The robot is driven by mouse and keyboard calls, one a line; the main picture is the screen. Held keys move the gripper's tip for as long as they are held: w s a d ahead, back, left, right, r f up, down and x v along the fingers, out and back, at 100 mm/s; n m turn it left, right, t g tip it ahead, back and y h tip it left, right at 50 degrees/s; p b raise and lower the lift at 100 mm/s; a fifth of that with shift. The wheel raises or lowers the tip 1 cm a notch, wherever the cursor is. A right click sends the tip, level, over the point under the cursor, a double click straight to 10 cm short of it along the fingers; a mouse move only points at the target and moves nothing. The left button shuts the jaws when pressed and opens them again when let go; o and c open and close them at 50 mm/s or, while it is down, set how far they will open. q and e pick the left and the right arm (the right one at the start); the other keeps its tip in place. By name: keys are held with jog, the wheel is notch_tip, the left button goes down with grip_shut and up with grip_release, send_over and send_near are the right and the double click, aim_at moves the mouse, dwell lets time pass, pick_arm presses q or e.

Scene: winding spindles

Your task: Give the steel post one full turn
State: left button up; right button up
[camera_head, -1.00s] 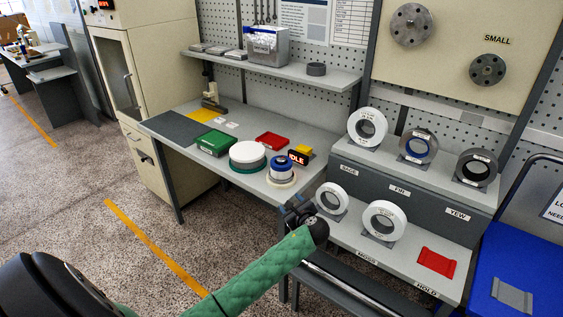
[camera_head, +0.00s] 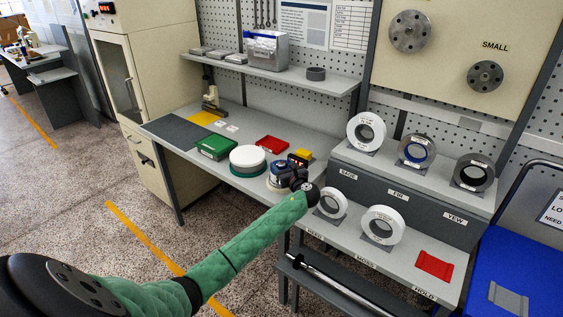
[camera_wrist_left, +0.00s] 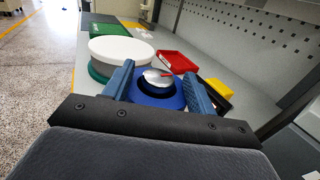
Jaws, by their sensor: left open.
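The steel post shows in the left wrist view as a silver round top (camera_wrist_left: 155,75) with a red mark, standing in the middle of a blue ring (camera_wrist_left: 156,98). My left gripper (camera_wrist_left: 158,77) is open, with one blue finger on each side of the post and apart from it in this picture. In the head view my left gripper (camera_head: 283,173) covers most of the post and the blue ring, above a pale round base (camera_head: 279,187) near the bench's front edge. My right gripper is not in view.
A white disc on a green base (camera_head: 247,157) stands just left of the post. A red tray (camera_head: 271,144), a green box (camera_head: 215,146) and a yellow block (camera_head: 303,154) are close by. A stepped rack (camera_head: 390,188) with several rings stands to the right.

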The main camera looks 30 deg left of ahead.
pick_arm(q)
jog(key=shift+w+a, duration=0.35)
jog(key=shift+a, duration=0.3)
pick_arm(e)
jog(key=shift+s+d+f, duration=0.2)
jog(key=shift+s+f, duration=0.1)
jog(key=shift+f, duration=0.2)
pick_arm(q)
jog(key=c, duration=1)
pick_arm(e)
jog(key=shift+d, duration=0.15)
pick_arm(q)
jog(key=shift+t+p, duration=0.35)
jog(key=shift+t, duration=0.05)
